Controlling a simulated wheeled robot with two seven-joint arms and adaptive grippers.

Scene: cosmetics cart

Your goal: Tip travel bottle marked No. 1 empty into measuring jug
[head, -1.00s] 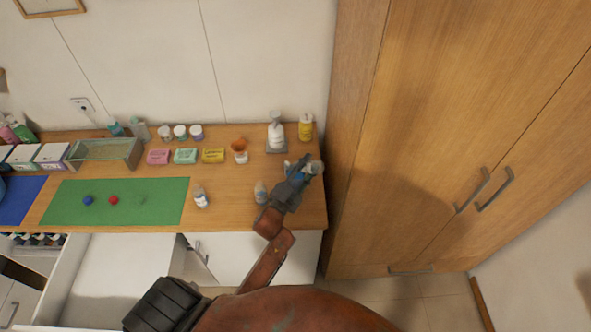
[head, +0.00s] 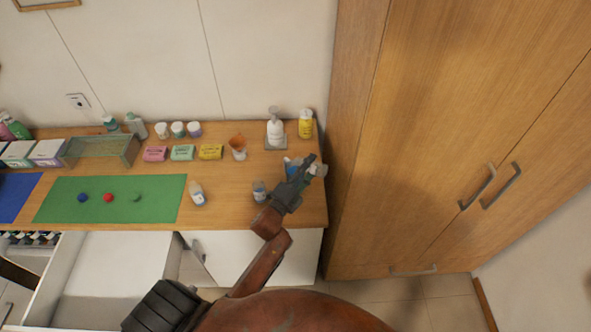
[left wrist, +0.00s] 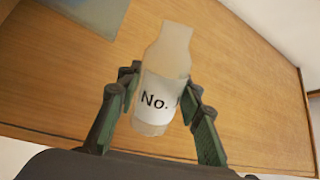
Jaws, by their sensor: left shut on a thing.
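My left gripper (head: 309,166) is shut on a small pale translucent bottle (left wrist: 165,75) above the right end of the counter. Its white label reads "No."; the digit is mostly hidden by a finger. In the left wrist view the bottle's neck points away from the gripper, and the fingers (left wrist: 163,98) clasp both sides. In the head view the bottle (head: 319,170) is partly hidden by the gripper. A bluish object (head: 290,165) behind the gripper may be the measuring jug; I cannot tell. My right gripper is not in view.
Two similar small bottles stand on the counter, one at the green mat's edge (head: 197,194) and one left of my gripper (head: 259,191). An orange-topped cup (head: 238,148), a pump bottle (head: 275,130) and a yellow bottle (head: 306,124) stand behind. A tall wooden cabinet (head: 430,140) bounds the right.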

